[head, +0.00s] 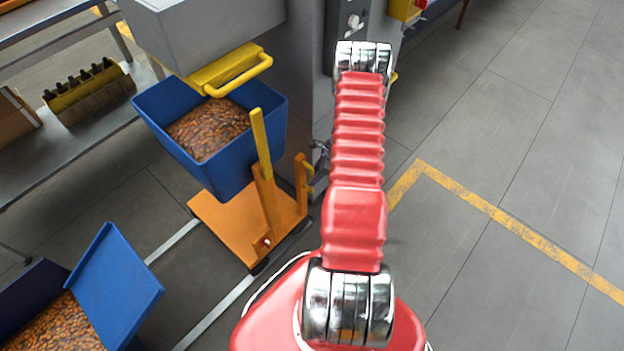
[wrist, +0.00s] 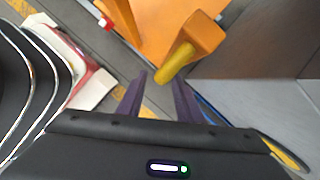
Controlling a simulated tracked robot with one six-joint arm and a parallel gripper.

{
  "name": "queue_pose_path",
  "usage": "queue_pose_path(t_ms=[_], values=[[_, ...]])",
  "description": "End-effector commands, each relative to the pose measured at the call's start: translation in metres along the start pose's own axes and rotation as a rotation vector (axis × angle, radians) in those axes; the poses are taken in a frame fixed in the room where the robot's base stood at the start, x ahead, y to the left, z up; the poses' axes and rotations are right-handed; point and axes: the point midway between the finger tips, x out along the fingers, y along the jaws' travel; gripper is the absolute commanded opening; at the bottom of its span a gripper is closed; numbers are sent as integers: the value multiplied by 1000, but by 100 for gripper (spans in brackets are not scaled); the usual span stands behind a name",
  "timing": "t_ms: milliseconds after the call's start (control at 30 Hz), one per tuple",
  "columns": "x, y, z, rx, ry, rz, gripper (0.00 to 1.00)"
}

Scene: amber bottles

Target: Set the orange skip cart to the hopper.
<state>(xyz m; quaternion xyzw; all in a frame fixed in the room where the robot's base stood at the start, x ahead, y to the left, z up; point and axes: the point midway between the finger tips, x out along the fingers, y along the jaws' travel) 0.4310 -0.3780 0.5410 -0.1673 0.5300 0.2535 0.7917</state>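The orange skip cart (head: 225,219) stands on the floor below the grey hopper (head: 205,42). It carries a blue skip (head: 222,176) full of small brown pieces, under the hopper's yellow handle (head: 240,72). A yellow-topped lever (head: 260,142) stands on the cart, and a short orange post (head: 301,184) is at its right edge. In the wrist view, my gripper (wrist: 159,80) is open, its dark fingers apart. A yellow bar (wrist: 176,63) on an orange block (wrist: 200,32) is just ahead of and between the fingertips; contact cannot be told. In the head view my arm hides most of the gripper.
Another blue bin (head: 115,285) with brown pieces is at lower left, its lid or side raised. A metal bench (head: 75,150) with a yellow-framed rack (head: 88,92) is at left. Pale rails (head: 213,314) cross the floor. The right floor, marked by a yellow line (head: 500,217), is clear.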

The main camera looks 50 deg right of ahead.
Motion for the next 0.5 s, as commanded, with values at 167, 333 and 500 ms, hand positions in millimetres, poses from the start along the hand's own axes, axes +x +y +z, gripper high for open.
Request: queue_pose_path(t_ms=[167, 333, 500], values=[[22, 1, 0, 0, -1, 2, 32], [31, 1, 0, -1, 0, 2, 32], [32, 0, 0, -1, 0, 1, 32]])
